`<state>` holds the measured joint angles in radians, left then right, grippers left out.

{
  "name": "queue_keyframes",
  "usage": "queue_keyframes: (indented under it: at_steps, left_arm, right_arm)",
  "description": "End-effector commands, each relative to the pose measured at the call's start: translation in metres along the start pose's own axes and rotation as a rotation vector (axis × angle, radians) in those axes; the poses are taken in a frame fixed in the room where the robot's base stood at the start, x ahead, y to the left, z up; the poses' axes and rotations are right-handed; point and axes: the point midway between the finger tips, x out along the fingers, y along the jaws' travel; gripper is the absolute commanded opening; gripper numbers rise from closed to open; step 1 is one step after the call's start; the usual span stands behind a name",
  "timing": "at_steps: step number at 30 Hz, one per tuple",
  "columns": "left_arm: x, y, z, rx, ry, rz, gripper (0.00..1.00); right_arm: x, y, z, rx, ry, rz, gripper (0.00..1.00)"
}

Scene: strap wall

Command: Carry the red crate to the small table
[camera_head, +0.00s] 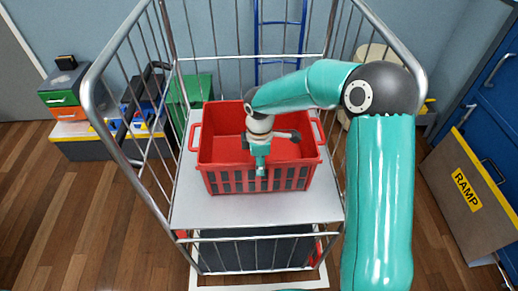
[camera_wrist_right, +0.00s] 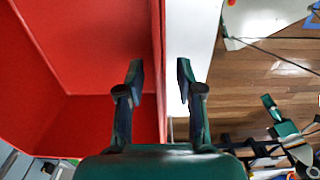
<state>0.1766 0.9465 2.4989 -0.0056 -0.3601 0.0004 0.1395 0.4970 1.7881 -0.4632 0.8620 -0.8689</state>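The red crate (camera_head: 215,150) is an open-topped plastic basket with slotted sides and side handles. It stands upright and looks empty on the light grey deck (camera_head: 200,209) of a wire cage trolley. My right gripper (camera_head: 261,170) reaches down over the crate at its front wall. In the right wrist view, the crate (camera_wrist_right: 70,60) fills the left side and my right gripper (camera_wrist_right: 160,80) is open. Its fingers lie on either side of the crate's rim, with a gap between them; contact cannot be told. I cannot identify the small table.
The trolley's metal bars (camera_head: 135,170) surround the crate at the sides and back. A brown board marked RAMP (camera_head: 468,190) leans against blue cabinets (camera_head: 490,100) at right. Coloured drawers (camera_head: 65,95) stand at left. Wooden floor (camera_head: 95,220) is clear at front left.

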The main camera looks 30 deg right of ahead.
Motion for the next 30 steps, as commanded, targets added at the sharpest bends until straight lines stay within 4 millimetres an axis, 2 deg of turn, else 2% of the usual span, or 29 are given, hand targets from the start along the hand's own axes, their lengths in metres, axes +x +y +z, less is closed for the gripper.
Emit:
queue_keyframes:
  at_steps: [4,11,14,18,30]
  left_arm:
    - [-0.002,0.001,0.000,0.000,0.000,0.000,0.86]
    - [-0.001,0.001,0.000,0.000,0.000,0.000,0.86]
    - [-0.001,0.001,0.000,0.000,0.000,0.000,0.86]
    - [-0.001,0.001,0.000,0.000,0.000,0.000,0.86]
    - [-0.002,0.001,0.000,0.000,0.000,0.000,0.86]
  right_arm:
    - [0.015,0.000,0.001,0.000,-0.001,-0.001,0.36]
    - [0.017,0.000,0.001,0.001,0.000,0.001,0.36]
    - [0.017,0.000,0.001,0.001,0.000,0.001,0.23]
    - [0.017,0.000,0.001,0.001,0.000,0.001,0.00]
    - [0.015,0.002,0.001,0.002,0.002,0.007,0.00]
